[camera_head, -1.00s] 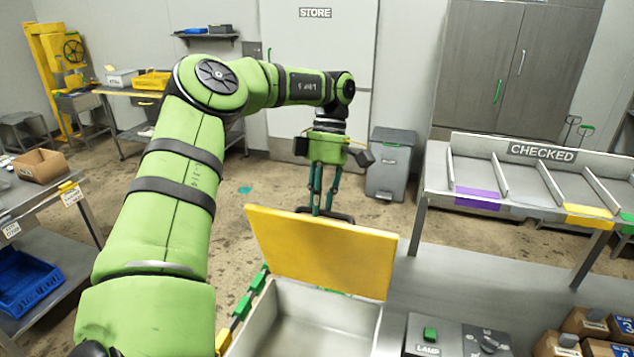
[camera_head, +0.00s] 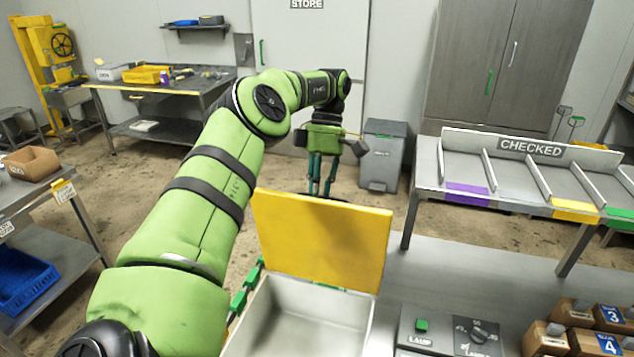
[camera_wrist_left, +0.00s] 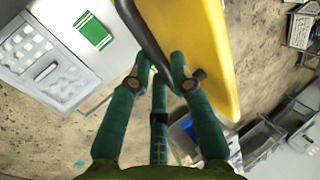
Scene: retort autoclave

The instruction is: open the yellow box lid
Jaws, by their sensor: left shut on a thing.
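The yellow lid (camera_head: 322,240) of the box stands raised and nearly upright at the back edge of the grey box (camera_head: 300,318). The box's inside shows empty. My left gripper (camera_head: 320,190) is behind the lid, pointing down, with its fingertips at the lid's top edge. In the left wrist view the fingers (camera_wrist_left: 160,80) are shut on a dark handle (camera_wrist_left: 146,48) that runs along the yellow lid (camera_wrist_left: 205,55). The lid hides part of the grip in the head view. My right gripper is not in view.
A control panel (camera_head: 450,330) with a green lamp button and a knob is right of the box. Small brown boxes (camera_head: 590,325) stand at the lower right. The sorting rack marked CHECKED (camera_head: 530,148) is farther back. The bench between is clear.

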